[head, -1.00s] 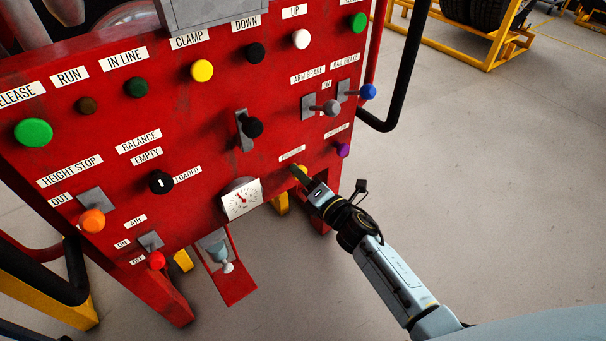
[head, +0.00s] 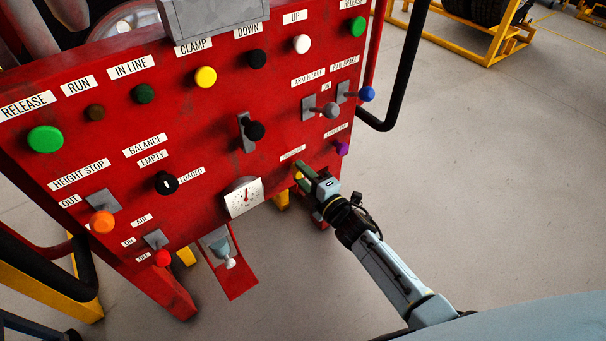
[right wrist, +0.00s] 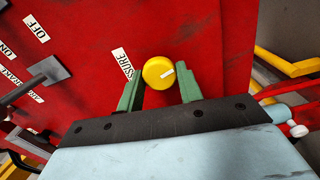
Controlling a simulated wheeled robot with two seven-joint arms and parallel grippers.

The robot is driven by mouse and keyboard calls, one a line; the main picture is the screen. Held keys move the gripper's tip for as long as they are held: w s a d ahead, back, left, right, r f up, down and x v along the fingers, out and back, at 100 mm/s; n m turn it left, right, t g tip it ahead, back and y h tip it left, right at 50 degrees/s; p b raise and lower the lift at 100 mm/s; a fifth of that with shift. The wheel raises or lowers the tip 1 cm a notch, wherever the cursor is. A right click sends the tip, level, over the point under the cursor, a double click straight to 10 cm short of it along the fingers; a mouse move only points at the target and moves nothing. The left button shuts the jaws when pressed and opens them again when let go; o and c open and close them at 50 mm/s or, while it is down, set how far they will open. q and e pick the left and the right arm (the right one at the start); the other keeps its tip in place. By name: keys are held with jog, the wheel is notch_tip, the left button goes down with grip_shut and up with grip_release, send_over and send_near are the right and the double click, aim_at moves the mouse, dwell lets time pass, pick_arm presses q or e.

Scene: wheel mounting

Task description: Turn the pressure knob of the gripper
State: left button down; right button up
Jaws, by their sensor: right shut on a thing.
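The yellow pressure knob (head: 298,176) is low on the right part of the red panel. The fingers hide part of the knob in the head view. A white pressure gauge (head: 244,197) sits left of the knob, its needle roughly upright. My left gripper is not in view.
The red panel (head: 210,130) carries several coloured buttons and levers. A purple knob (head: 342,149) is just above right of my gripper, below two grey brake levers. A black bar (head: 400,75) stands at the right edge.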

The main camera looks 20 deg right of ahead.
jog(key=shift+d, duration=0.1)
dwell(0.3)
jog(key=o, duration=1)
jog(key=shift+s, duration=0.15)
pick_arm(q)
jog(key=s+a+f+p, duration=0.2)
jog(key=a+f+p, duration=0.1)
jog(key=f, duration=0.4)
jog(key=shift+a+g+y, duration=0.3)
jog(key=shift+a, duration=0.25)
pick_arm(e)
jog(key=v, duration=1.3)
jog(key=shift+r, duration=0.1)
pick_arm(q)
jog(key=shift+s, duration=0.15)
